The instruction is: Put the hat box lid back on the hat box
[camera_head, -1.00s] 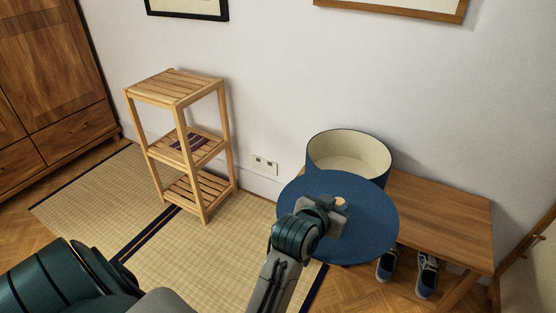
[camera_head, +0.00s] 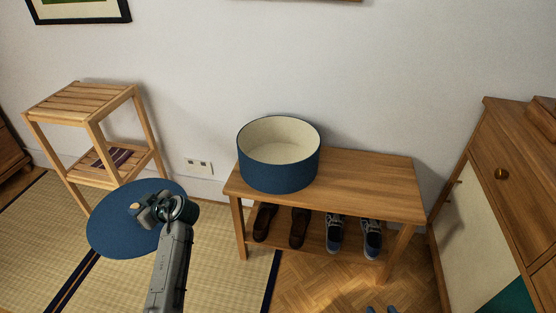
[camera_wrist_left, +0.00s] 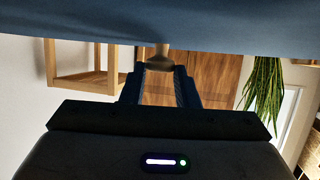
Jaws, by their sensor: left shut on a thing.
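The hat box (camera_head: 278,168) is a round blue box with a cream inside, standing open on the left end of the wooden bench (camera_head: 375,183). The hat box lid (camera_head: 112,238) is a flat blue disc held in the air to the left of the box, apart from it. My left gripper (camera_head: 143,208) is shut on the lid's small knob. In the left wrist view the lid (camera_wrist_left: 160,25) spans the top, and the knob (camera_wrist_left: 160,60) sits between the fingertips. My right gripper is not in view.
A slatted wooden shelf (camera_head: 85,98) stands at the left, behind the lid. Several shoes (camera_head: 336,235) are on the bench's lower shelf. A wooden cabinet (camera_head: 510,170) stands at the right. The bench top right of the box is clear.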

